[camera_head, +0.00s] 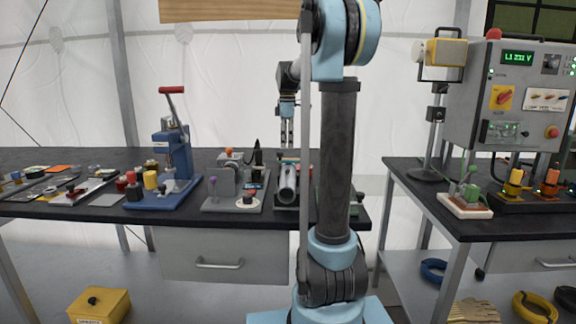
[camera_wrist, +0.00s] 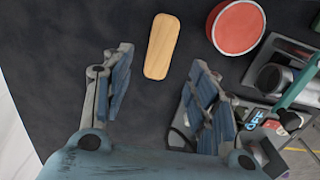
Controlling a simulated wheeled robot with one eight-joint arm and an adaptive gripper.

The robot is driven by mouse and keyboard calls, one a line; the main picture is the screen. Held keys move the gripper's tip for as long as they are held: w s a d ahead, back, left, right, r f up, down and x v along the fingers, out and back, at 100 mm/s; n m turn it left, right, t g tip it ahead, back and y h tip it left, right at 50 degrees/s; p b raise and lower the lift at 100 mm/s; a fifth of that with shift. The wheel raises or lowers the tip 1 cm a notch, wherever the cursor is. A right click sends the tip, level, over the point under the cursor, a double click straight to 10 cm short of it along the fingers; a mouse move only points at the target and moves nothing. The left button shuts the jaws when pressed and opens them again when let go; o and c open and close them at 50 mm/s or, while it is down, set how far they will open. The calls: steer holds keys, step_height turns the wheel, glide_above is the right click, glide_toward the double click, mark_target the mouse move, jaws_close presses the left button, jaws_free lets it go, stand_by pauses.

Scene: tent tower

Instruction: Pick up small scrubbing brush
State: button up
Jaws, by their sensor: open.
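A small oblong piece with a smooth wooden back (camera_wrist: 162,46), which looks like the scrubbing brush, lies on the dark bench top in the wrist view. Its bristles do not show. My gripper (camera_wrist: 163,72) is open, with its blue-padded fingers apart and nothing between them. The brush appears just beyond the fingertips, roughly in line with the gap. In the head view my gripper (camera_head: 287,130) hangs pointing down over the bench, and I cannot make out the brush there.
A round red-topped container (camera_wrist: 238,27) stands right of the brush. A metal cylinder on a fixture (camera_head: 287,182) is close by on the bench (camera_head: 90,208). A blue press (camera_head: 172,160) and a grey fixture (camera_head: 230,180) stand to the left. The bench left of the brush is clear in the wrist view.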

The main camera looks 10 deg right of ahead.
steer(key=shift+d+f, duration=0.15)
steer(key=shift+f, duration=1.7)
steer(key=shift+d+f, duration=0.15)
steer(key=shift+f, duration=1.7)
steer(key=c, duration=1.2)
